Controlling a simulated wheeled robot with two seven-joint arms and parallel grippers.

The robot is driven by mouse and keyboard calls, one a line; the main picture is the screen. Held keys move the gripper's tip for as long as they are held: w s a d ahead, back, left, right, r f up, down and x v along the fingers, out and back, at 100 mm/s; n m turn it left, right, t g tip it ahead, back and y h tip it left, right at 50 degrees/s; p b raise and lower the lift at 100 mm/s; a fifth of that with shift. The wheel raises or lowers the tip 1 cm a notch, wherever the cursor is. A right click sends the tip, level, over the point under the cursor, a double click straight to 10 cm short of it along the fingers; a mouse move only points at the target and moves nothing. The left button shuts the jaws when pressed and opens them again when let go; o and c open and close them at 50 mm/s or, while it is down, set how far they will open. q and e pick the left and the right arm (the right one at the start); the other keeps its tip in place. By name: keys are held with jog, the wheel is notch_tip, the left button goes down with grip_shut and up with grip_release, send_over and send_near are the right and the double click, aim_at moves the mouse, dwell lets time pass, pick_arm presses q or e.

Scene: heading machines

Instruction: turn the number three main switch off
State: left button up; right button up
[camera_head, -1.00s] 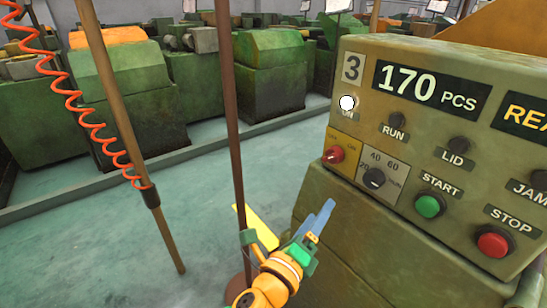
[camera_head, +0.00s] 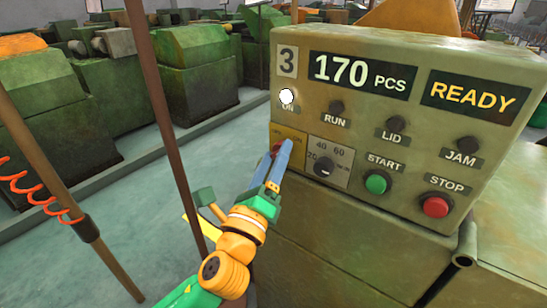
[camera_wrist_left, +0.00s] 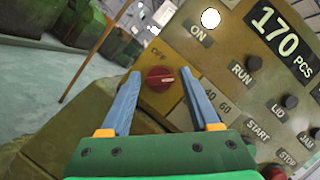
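The number three machine's panel (camera_head: 400,150) carries a "3" label and a display reading 170 PCS and READY. The white ON lamp (camera_head: 286,96) is lit. The red rotary main switch (camera_wrist_left: 160,79) sits on a yellow plate with an OFF mark at its upper left. Its white pointer line lies roughly level in the wrist view, not toward OFF. My right gripper is not in view.
Right of the switch are a speed dial (camera_head: 323,167), a green START button (camera_head: 376,183) and a red STOP button (camera_head: 435,206). A brown pole (camera_head: 168,130) stands left of my arm. Open floor lies left of the machine.

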pick_arm(q)
grip_shut()
jog(key=shift+r+n+y+p, duration=0.2)
jog(key=shift+n+y+p, duration=0.2)
jog(key=shift+n+p, duration=0.5)
jog(key=n+g+p, duration=0.1)
jog(key=n+p, duration=0.3)
jog(key=p, duration=0.1)
jog(key=n+g+y+p, duration=0.1)
jog(key=n+g+p, duration=0.1)
jog(key=n+p, duration=0.3)
jog(key=n+g+y+p, duration=0.1)
jog(key=n+g+p, duration=0.1)
jog(key=n+p, duration=0.2)
jog(key=shift+r+p, duration=0.3)
jog(key=shift+p, duration=1.15)
jog(key=shift+f+n+g+p, duration=0.15)
jog(key=shift+n+g+p, duration=0.25)
jog(key=shift+n+p, duration=0.7)
jog(key=shift+f+h+p, duration=0.1)
jog(key=shift+h+p, duration=0.2)
jog(key=shift+p, duration=0.15)
jog(key=shift+o, duration=1.8)
grip_release()
jog(key=shift+a, duration=0.1)
